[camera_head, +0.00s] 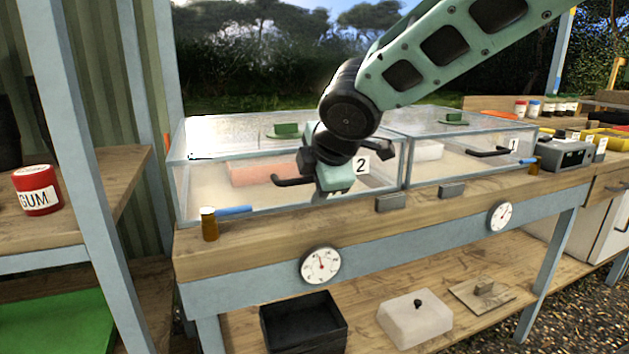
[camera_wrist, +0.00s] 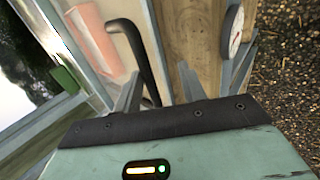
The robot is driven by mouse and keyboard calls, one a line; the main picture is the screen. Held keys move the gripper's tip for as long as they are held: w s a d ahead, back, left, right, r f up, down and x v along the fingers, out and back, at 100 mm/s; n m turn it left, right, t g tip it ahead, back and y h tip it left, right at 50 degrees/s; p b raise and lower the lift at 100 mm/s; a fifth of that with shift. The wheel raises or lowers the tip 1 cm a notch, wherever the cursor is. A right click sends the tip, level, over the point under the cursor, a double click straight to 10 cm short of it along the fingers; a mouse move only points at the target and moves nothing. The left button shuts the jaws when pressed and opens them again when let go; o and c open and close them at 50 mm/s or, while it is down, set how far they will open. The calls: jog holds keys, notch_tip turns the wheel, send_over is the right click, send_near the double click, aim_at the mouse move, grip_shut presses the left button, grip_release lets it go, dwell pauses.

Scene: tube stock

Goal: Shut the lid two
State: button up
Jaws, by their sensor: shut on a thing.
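Lid two (camera_head: 225,142) is the clear glass lid of the left case, with a green knob (camera_head: 288,130) on top. It looks lowered or nearly so; I cannot tell whether a small gap is left. A number 2 plate (camera_head: 361,165) and a dark bar handle (camera_head: 290,181) are at its front. My gripper (camera_head: 335,185) is at the front of this case, shut on the handle, and hides part of it. In the wrist view the curved black handle (camera_wrist: 137,48) runs down to between the fingertips of my gripper (camera_wrist: 158,92).
The right case has its own lid (camera_head: 455,122) with a number 1 plate. A brown bottle (camera_head: 209,224) stands on the bench's left front edge. Two dials (camera_head: 321,265) are on the bench front. A black bin (camera_head: 303,322) and a white cover (camera_head: 414,318) are below.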

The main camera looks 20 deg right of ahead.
jog(key=p+v, duration=1.1)
jog(key=v, duration=0.6)
jog(key=shift+r, duration=0.25)
jog(key=shift+s, duration=0.1)
jog(key=s+a+f+m+g+p, duration=0.2)
jog(key=s+a+m+g+p, duration=0.1)
jog(key=s, duration=0.5)
jog(key=s+a+f+m+g+p, duration=0.2)
jog(key=s+a+m+g+p, duration=0.1)
jog(key=s+m+g+p, duration=0.2)
jog(key=s+m+p, duration=0.2)
jog(key=s, duration=0.2)
jog(key=shift+a+f+y, duration=0.2)
jog(key=shift+f+y, duration=0.1)
jog(key=shift+f, duration=0.1)
jog(key=shift+w, duration=0.1)
